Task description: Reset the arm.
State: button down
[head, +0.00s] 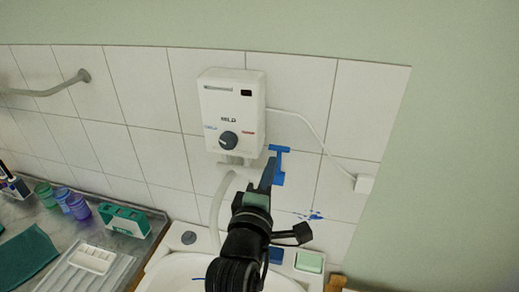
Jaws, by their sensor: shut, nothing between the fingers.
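My gripper (277,165) is blue and black, at the end of my black arm, which rises from the bottom middle of the head view. It is raised in front of the tiled wall, just right of and below the white water heater box (232,115). Its fingers are shut with nothing between them. My arm hides part of the white sink (178,264) below. I cannot tell how far the gripper is from the wall.
A pale pipe (217,205) curves down from the heater. A cord runs to a white wall plate (364,184). The left counter holds several cups (77,206), a green box (124,219), a white tray (93,259) and a green cloth (26,256).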

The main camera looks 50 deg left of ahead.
jog(key=b+v, duration=0.2)
jog(key=v, duration=0.4)
jog(key=w+d+r+m+t+h, duration=0.1)
jog(key=w+d+r+m+t, duration=0.1)
jog(key=d+r+m, duration=0.3)
jog(key=w+d+r+m+t+h, duration=0.1)
jog(key=w+d+r+m, duration=0.15)
jog(key=r, duration=0.45)
jog(key=s+d+r+m+t+h+b, duration=0.1)
jog(key=s+d+r+m+t+h, duration=0.1)
jog(key=d+r+m, duration=0.6)
jog(key=s+d+r+m+t+h+b, duration=0.1)
jog(key=s+d+r+m+t+h, duration=0.2)
jog(key=d+r+m+t+h, duration=0.2)
jog(key=d+r+m+t, duration=0.1)
jog(key=d+r+m, duration=0.2)
jog(key=d+r, duration=0.4)
jog(key=shift+d+r+m+t, duration=0.15)
jog(key=shift+r+m+t, duration=0.2)
jog(key=shift+r, duration=0.55)
